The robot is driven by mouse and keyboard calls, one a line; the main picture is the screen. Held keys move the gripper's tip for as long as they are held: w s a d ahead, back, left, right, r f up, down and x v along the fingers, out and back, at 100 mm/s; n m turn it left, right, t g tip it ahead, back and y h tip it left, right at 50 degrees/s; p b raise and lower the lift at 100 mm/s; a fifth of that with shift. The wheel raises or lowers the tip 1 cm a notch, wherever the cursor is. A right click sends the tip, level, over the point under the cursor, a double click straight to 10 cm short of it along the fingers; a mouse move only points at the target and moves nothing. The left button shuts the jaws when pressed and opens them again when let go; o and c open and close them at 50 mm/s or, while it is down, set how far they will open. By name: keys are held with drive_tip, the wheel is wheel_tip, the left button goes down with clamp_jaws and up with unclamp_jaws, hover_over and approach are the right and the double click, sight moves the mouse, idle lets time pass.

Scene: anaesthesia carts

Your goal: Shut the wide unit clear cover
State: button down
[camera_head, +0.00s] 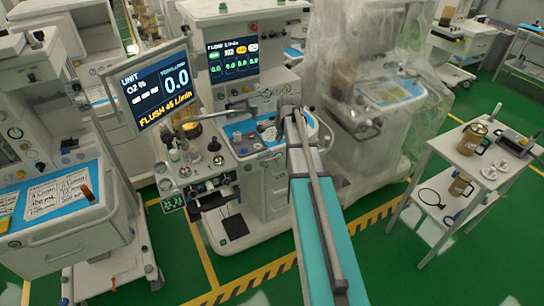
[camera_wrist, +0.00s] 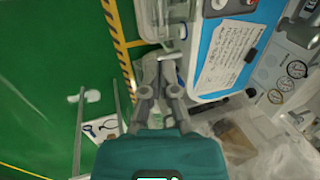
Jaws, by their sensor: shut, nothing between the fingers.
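A clear plastic sheet cover (camera_head: 345,60) drapes over a wide machine right of centre in the head view. Translucent plastic (camera_wrist: 250,155) also shows at the lower right of the wrist view. I cannot tell which part of the cover moves, or whether it is open. My gripper (camera_wrist: 160,58) is shut and empty in the wrist view, beside a blue work surface (camera_wrist: 207,50) with a written sheet. I cannot tell whether it touches anything. In the head view my arm reaches up the middle to the central machine's front, and the fingertips are not clear there.
The central machine has a monitor (camera_head: 160,88) on its left. Another machine (camera_head: 60,240) stands at the far left. A white trolley (camera_head: 452,143) with metal jugs stands at the right. Green floor (camera_head: 390,270) is open between the machines and the trolley.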

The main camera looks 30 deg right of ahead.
drive_tip(key=shift+f, duration=0.1)
drive_tip(key=b, duration=1.3)
hover_over(271, 163)
drive_tip(key=s, duration=0.1)
wheel_tip(271, 163, down, 13)
drive_tip(key=shift+s+d+f, duration=0.1)
drive_tip(key=shift+s+f+b, duration=0.1)
drive_tip(key=shift+f+b, duration=0.05)
drive_tip(key=shift+b, duration=0.2)
drive_tip(key=shift+s+f+t, duration=0.1)
drive_tip(key=shift+t, duration=0.2)
